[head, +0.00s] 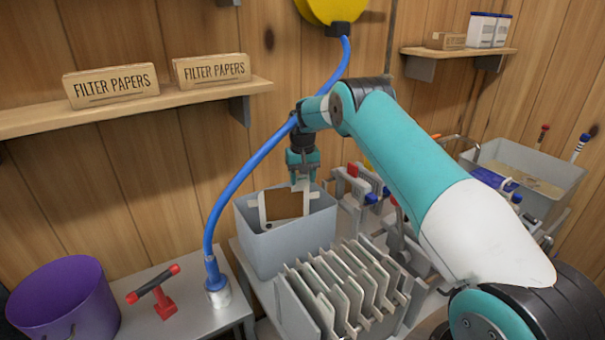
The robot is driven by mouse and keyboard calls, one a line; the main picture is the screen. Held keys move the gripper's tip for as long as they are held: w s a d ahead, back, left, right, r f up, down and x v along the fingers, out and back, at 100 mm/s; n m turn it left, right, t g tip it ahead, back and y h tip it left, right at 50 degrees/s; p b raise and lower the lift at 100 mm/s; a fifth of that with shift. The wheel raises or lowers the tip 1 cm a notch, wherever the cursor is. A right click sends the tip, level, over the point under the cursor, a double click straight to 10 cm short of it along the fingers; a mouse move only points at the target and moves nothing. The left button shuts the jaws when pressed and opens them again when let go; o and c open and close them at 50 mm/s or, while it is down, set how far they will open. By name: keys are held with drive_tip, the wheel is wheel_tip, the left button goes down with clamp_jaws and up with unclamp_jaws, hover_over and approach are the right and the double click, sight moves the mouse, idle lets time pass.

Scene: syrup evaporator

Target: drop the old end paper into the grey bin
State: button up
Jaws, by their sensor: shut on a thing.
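The old end paper (284,205) is a brown sheet with a pale edge, hanging roughly upright. My gripper (302,182) is shut on its upper right part and points down. The grey bin (285,252) stands directly below and around the paper in the picture. The paper overlaps the bin's opening; I cannot tell how far its lower edge is inside the rim. The bin's inner floor is hidden.
Filter press plates (345,290) stand in front of the bin. A blue hose (236,192) rises on its left. A red-handled tool (157,292) and purple bucket (65,300) are further left. A grey tub (535,170) is at right. Filter paper boxes (110,85) sit on a shelf.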

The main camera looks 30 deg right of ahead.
drive_tip(key=shift+f, duration=0.3)
drive_tip(key=o, duration=1.3)
drive_tip(key=shift+r, duration=0.15)
drive_tip(key=shift+r+p, duration=2.25)
drive_tip(key=shift+r, duration=1.65)
